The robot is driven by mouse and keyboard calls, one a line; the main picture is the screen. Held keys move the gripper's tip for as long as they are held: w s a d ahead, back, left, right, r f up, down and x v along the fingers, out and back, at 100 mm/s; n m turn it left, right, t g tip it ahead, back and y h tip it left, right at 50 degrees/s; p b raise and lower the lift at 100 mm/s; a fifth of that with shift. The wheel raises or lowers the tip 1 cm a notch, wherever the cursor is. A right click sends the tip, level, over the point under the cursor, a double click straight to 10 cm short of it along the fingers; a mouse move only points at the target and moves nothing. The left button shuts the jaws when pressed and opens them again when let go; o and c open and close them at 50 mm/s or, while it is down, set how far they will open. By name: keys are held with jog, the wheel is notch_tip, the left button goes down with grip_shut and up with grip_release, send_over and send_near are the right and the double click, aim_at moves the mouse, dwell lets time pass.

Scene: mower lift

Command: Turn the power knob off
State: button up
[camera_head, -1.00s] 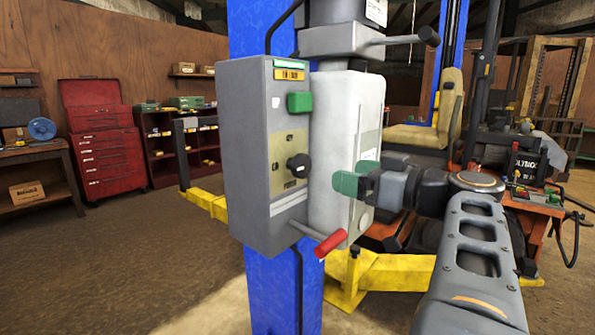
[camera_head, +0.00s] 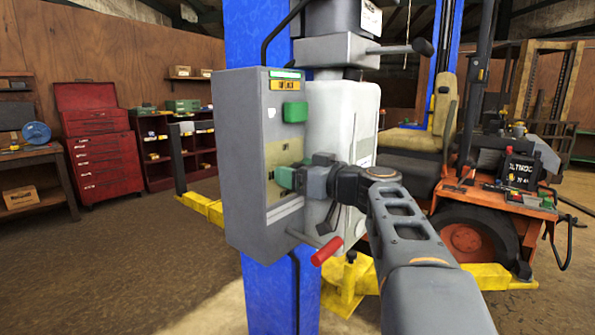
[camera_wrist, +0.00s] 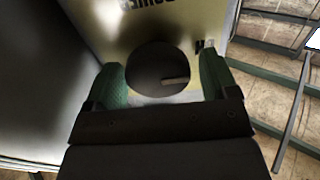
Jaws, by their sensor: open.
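The power knob (camera_wrist: 157,68) is a round black dial with a pale pointer mark, on a yellowish plate (camera_wrist: 120,25) with dark lettering in the wrist view. The pointer mark points to the right in that view. My gripper (camera_wrist: 160,80) is open, with one green finger on each side of the knob; I cannot tell whether they touch it. In the head view my gripper (camera_head: 285,176) is at the lower part of the grey control box (camera_head: 245,160) and hides the knob. A green button (camera_head: 295,112) sits higher on the box.
The box is on a blue post (camera_head: 258,40). A red-handled lever (camera_head: 327,250) sticks out below my gripper. A pale cylinder housing (camera_head: 340,120) stands right beside the box. Yellow lift arms (camera_head: 350,285) lie low behind. Floor at left is clear.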

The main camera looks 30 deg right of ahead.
jog(key=c, duration=0.9)
jog(key=shift+o, duration=0.2)
jog(key=shift+f, duration=0.1)
jog(key=m+b, duration=0.2)
jog(key=m, duration=0.1)
jog(key=shift+d+f+b, duration=0.1)
jog(key=shift+b, duration=0.2)
jog(key=m+b, duration=0.1)
jog(key=m, duration=0.4)
jog(key=shift+w+d+b, duration=0.1)
jog(key=shift+b, duration=0.25)
jog(key=m, duration=0.5)
jog(key=shift+d, duration=0.1)
jog(key=shift+f+m+p, duration=0.15)
jog(key=shift+m+p, duration=0.05)
jog(key=shift+m, duration=0.95)
jog(key=shift+f+m+p, duration=0.1)
jog(key=shift+m+p, duration=0.05)
jog(key=shift+m, duration=1)
jog(key=shift+w, duration=0.1)
